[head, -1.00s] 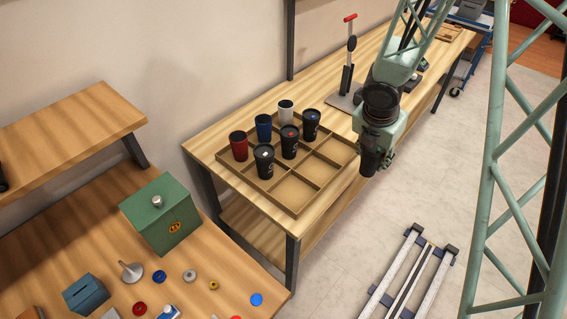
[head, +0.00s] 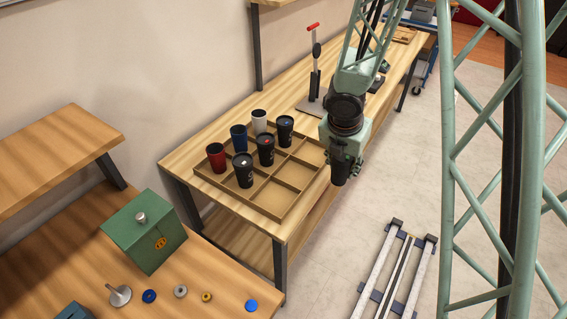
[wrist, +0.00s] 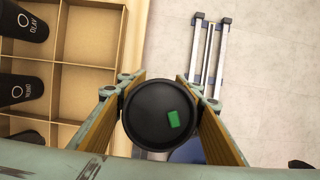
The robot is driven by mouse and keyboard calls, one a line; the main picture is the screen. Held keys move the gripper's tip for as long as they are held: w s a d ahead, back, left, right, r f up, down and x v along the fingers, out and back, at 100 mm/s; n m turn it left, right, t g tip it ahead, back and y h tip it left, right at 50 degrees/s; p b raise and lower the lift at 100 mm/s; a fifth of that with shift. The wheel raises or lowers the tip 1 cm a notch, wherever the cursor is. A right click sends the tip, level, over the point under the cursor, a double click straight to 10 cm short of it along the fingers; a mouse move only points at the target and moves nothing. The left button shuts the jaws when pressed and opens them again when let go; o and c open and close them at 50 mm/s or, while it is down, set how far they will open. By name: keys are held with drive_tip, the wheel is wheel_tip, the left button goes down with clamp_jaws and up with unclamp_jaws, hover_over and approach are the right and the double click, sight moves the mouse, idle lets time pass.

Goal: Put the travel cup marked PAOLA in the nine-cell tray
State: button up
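My gripper (head: 341,165) is shut on a black travel cup (head: 340,174), which hangs upright just right of the tray, past the bench edge. In the wrist view the cup's round black lid (wrist: 160,114) with a green patch sits between the two fingers. No name on this cup shows in these frames. The nine-cell tray (head: 277,213) is wooden and lies on the bench. Its back row holds a red, a blue and a white cup; its middle row holds three black cups. The row nearest my gripper is empty, with bare cells (wrist: 86,88) in the wrist view.
A lever press (head: 314,70) stands on the bench behind the tray. A green box (head: 146,240) and small coloured discs lie on the front-left table. A rail-like frame (head: 395,270) lies on the floor at right. The floor beside the bench is otherwise clear.

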drive_tip(key=w+a, duration=0.2)
drive_tip(key=a, duration=0.2)
drive_tip(key=w+a+f+p, duration=0.1)
drive_tip(key=a, duration=0.3)
drive_tip(key=w+a, duration=0.2)
drive_tip(key=a, duration=0.3)
drive_tip(key=shift+w+f, duration=0.15)
drive_tip(key=shift+w, duration=0.15)
drive_tip(key=shift+w+a+p, duration=0.2)
drive_tip(key=shift+a+p, duration=0.1)
drive_tip(key=shift+a, duration=0.15)
drive_tip(key=shift+a+f, duration=0.2)
drive_tip(key=shift+f, duration=0.05)
drive_tip(key=shift+f+b, duration=1)
drive_tip(key=shift+f, duration=0.6)
drive_tip(key=shift+f, duration=0.2)
drive_tip(key=o, duration=0.7)
drive_tip(key=shift+r, duration=0.15)
